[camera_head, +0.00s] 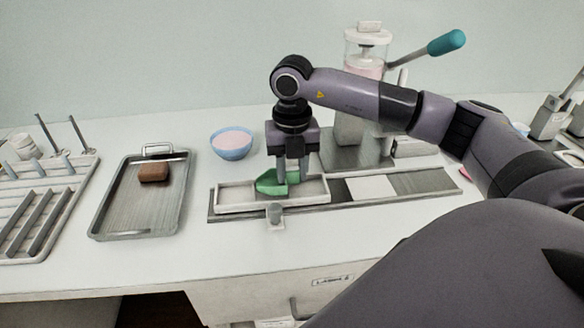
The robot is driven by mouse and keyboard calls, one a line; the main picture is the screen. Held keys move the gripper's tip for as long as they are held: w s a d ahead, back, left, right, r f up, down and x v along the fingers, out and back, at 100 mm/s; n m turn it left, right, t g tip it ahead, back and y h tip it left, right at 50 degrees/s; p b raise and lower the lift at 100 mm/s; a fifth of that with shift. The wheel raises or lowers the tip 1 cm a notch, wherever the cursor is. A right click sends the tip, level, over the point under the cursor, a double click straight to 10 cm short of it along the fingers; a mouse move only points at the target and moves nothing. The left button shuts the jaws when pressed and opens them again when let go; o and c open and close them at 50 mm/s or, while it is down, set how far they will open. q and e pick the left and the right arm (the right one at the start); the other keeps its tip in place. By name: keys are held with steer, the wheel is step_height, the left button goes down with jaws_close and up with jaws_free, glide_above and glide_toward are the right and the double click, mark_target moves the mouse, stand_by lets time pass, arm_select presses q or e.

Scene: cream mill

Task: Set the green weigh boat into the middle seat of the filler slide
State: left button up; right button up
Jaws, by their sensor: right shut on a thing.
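The green weigh boat (267,184) shows over the middle part of the white filler slide (235,203), a long shallow carriage on a grey track. My right gripper (293,180) points straight down with its fingers shut on the right side of the boat. The boat looks roughly level. I cannot tell whether its underside touches the slide floor. The fingers and boat hide much of the slide's middle, so the seat edges there are not clear. My left gripper is not in view.
A grey knob (275,214) sits at the slide's front. A metal tray (115,215) holds a brown block (154,173). A blue bowl (231,150) stands behind the slide. The filler with its teal-handled lever (446,42) stands at the back. A white rack (30,240) is far left.

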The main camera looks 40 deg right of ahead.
steer(key=shift+f, duration=0.35)
stand_by(0.3)
steer(key=shift+f+b, duration=0.35)
steer(key=shift+b, duration=0.05)
steer(key=shift+f, duration=0.35)
stand_by(0.9)
steer(key=o, duration=1.1)
steer(key=shift+s, duration=0.1)
steer(key=shift+r, duration=0.15)
step_height(320, 180, up, 4)
steer(key=p, duration=0.3)
steer(key=shift+r, duration=0.95)
